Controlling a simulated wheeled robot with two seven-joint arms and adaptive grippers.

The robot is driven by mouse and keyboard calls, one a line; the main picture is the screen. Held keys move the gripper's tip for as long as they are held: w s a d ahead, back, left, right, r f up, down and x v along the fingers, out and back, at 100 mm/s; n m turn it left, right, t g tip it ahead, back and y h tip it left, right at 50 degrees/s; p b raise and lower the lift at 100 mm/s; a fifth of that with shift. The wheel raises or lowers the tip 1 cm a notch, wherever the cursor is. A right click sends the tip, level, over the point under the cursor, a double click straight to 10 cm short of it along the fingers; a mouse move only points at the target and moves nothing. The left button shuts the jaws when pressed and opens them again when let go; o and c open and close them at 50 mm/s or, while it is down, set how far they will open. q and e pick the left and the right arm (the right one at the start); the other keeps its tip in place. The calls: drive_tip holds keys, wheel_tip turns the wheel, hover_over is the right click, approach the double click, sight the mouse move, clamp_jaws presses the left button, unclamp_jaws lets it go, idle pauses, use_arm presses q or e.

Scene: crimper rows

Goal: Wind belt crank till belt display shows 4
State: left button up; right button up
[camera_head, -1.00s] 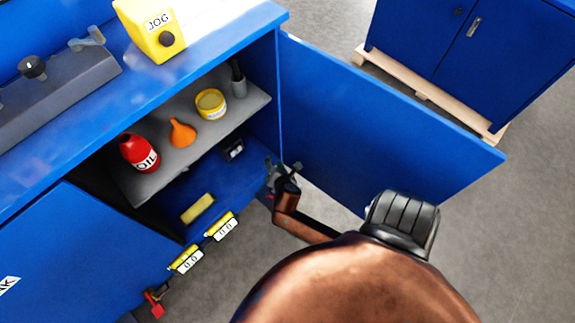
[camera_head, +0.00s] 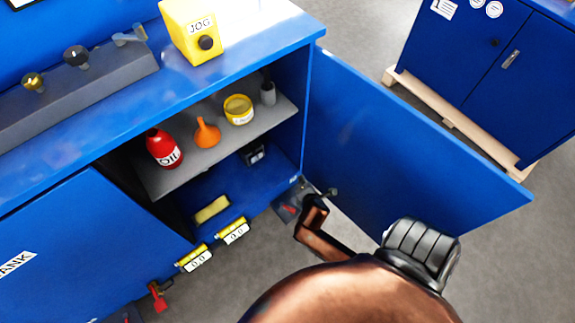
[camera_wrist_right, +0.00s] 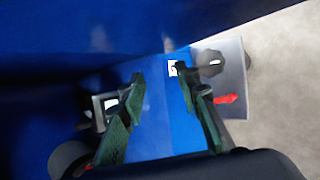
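Two yellow-framed displays, one (camera_head: 235,232) to the right of the other (camera_head: 197,259), sit at the lower cabinet's front edge. Both appear to read 0.0; I cannot tell which is for the belt. In the right wrist view a dark crank-like part (camera_wrist_right: 209,63) stands on a grey plate (camera_wrist_right: 236,75) with a red piece. The plate also shows in the head view (camera_head: 287,208). My right gripper (camera_wrist_right: 158,85) is open, with nothing between its dark green fingers. The dark part is just beyond the right fingertip; I cannot tell if they touch. My left gripper is out of view.
The shelf (camera_head: 180,177) holds a red oil bottle (camera_head: 163,148), an orange funnel (camera_head: 206,133) and a yellow tin (camera_head: 238,109). A red handle (camera_head: 157,296) hangs below the displays. A yellow JOG box (camera_head: 191,32) is on top.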

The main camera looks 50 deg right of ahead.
drive_tip(key=w+a+f+n+p, duration=0.1)
drive_tip(key=w+a+f+n, duration=0.15)
drive_tip(key=w+a, duration=0.2)
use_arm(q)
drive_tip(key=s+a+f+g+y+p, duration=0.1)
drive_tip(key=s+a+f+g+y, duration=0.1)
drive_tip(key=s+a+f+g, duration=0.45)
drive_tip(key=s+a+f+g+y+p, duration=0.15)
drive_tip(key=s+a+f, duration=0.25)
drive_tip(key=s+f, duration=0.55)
use_arm(e)
drive_tip(key=n+t+h, duration=0.5)
drive_tip(key=n+t, duration=0.2)
drive_tip(key=n, duration=0.3)
approach(254, 152)
drive_tip(key=x, duration=0.4)
drive_tip(key=b+x, duration=0.2)
drive_tip(key=x, duration=0.3)
drive_tip(key=shift+w+d+f, duration=0.1)
drive_tip(key=shift+w+d, duration=0.1)
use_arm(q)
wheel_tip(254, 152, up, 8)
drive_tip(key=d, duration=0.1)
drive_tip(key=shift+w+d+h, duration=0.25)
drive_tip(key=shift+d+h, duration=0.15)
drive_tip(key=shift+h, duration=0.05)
use_arm(e)
drive_tip(key=shift+w+d, duration=0.45)
drive_tip(key=shift+w, duration=0.05)
clamp_jaws()
